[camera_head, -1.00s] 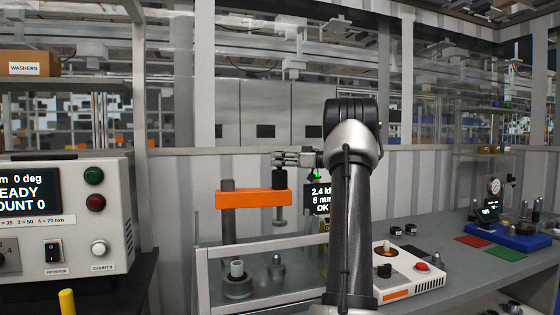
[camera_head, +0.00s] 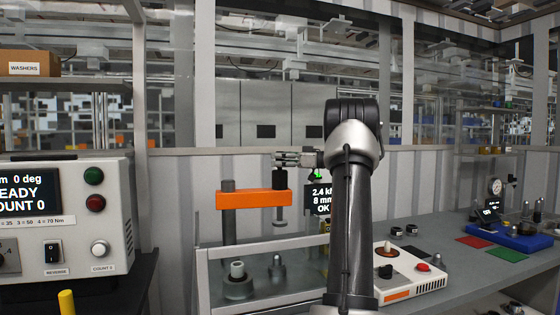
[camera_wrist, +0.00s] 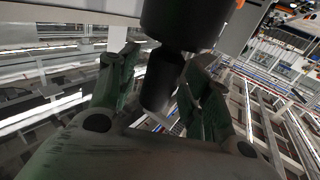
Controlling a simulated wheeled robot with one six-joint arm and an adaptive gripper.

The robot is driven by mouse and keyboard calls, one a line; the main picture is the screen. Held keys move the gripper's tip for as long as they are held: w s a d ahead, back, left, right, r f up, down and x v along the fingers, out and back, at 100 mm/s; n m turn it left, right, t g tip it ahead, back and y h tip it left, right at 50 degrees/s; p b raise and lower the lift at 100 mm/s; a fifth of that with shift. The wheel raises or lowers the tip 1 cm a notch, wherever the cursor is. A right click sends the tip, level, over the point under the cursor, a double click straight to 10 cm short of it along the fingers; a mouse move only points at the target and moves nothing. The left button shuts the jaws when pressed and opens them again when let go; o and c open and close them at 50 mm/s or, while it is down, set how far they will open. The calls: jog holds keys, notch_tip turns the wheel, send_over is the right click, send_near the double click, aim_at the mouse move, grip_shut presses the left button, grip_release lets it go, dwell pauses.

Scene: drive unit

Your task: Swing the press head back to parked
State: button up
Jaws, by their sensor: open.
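The press has an orange swing arm (camera_head: 240,200) on a dark upright post (camera_head: 228,228). The arm reaches right, and the black press head (camera_head: 279,185) is at its right end with a grey ram below. My gripper (camera_head: 277,159) is at the top of the press head, pointing left. In the wrist view my gripper (camera_wrist: 160,78) is open, with its two fingers on either side of a narrow black handle (camera_wrist: 162,78). The handle joins a wider black cylinder (camera_wrist: 185,22). I cannot tell whether either finger touches it.
Below the arm are a grey fixture with a pale collar (camera_head: 237,270) and a small metal peg (camera_head: 277,267). A display (camera_head: 320,199) reading OK stands behind my arm. A white control box (camera_head: 410,275) is at right. A grey frame rail (camera_head: 260,243) runs in front of the press.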

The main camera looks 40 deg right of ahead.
jog(key=v, duration=1.2)
jog(key=shift+c, duration=0.2)
